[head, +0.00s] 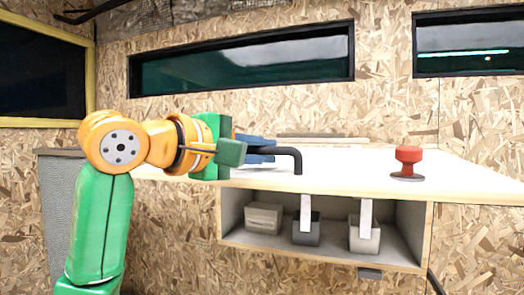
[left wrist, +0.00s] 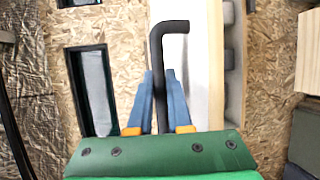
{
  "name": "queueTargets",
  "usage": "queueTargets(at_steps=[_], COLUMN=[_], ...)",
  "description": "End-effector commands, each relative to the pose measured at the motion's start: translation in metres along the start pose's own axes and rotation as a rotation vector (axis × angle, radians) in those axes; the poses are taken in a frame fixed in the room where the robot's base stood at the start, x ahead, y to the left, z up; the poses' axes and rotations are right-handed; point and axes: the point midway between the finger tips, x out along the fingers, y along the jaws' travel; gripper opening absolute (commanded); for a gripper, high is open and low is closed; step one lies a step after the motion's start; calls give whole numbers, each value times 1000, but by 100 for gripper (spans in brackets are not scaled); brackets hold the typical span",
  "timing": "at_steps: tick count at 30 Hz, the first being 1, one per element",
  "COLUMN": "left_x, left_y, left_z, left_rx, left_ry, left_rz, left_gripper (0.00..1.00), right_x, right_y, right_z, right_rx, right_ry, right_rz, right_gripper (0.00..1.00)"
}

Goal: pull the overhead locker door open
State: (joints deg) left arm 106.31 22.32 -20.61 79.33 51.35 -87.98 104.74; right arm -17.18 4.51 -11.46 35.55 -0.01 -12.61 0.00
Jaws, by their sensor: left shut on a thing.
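My left gripper (head: 262,150) is shut on a dark bent handle (head: 297,158), with its blue fingers on either side of the bar. The left wrist view shows the handle (left wrist: 172,27) running out from between the fingertips (left wrist: 160,95) and bending right. In the head view its far end turns down to the white panel (head: 340,177); I cannot tell whether it is fixed there. The fingers hide the handle's near end. Below the panel is a locker compartment (head: 428,230), its front showing open. My right gripper is out of view.
A red knob (head: 408,156) stands on the panel to the right. Several small grey bins, including one near the middle (head: 306,230), sit in the compartment. Dark windows (head: 240,62) are set in the chipboard wall behind. The space above the panel's right part is mostly clear.

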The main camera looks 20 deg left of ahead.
Motion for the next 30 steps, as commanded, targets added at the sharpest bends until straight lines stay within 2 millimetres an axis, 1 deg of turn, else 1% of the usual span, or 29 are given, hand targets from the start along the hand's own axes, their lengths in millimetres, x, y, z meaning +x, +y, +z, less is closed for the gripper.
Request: queueTargets(at_steps=[20, 22, 23, 26, 27, 30], left_x=[0, 0, 0, 2, 3, 4], left_y=[0, -2, -6, -25, -33, -47], left_z=[0, -1, -1, -1, -1, -1], left_rx=[0, 1, 3, 16, 24, 45], left_ry=[2, 2, 1, 0, 0, -2], left_rz=[0, 3, 7, 40, 59, 108], left_gripper=[0, 0, 0, 0, 0, 0], right_x=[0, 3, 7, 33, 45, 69], right_y=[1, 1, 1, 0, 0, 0], right_z=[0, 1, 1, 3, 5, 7], right_rx=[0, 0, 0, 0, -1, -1], right_ry=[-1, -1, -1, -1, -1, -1], right_rz=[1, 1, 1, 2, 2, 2], right_gripper=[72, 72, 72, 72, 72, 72])
